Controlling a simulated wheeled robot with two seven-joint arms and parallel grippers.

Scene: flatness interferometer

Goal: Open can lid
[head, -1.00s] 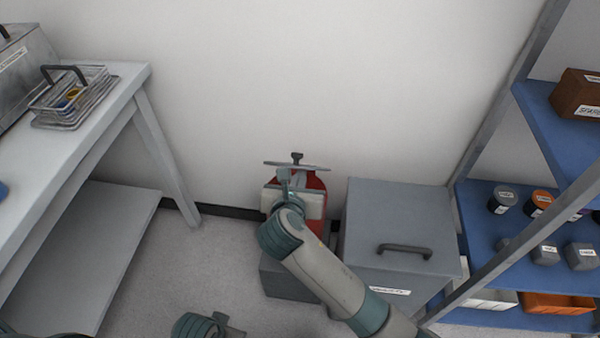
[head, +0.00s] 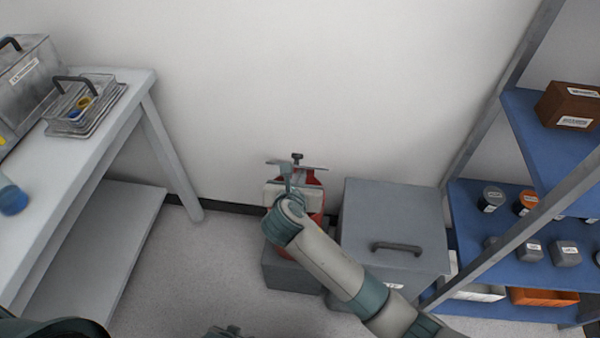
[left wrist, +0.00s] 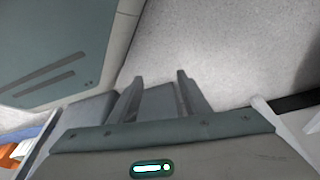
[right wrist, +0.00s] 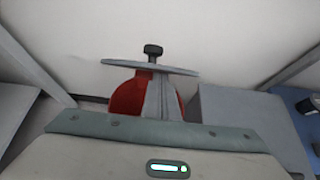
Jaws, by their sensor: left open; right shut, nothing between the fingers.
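A red can (head: 316,200) stands on a grey block (head: 290,272) against the wall. Its flat grey lid (head: 312,168) with a dark knob (head: 297,157) is on top; it looks slightly tilted. In the right wrist view the can (right wrist: 125,98), lid (right wrist: 125,64) and knob (right wrist: 153,50) are straight ahead. My right gripper (head: 288,182) is shut and empty, its fingers in front of the can and just under the lid; I cannot tell whether they touch it. My left gripper (left wrist: 158,85) is open and empty, low over the floor.
A grey bin with a handle (head: 393,218) stands just right of the can. A blue shelf rack (head: 470,225) with several jars is farther right. A white table (head: 120,100) with a wire basket (head: 70,122) is at the left. Floor between table and can is clear.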

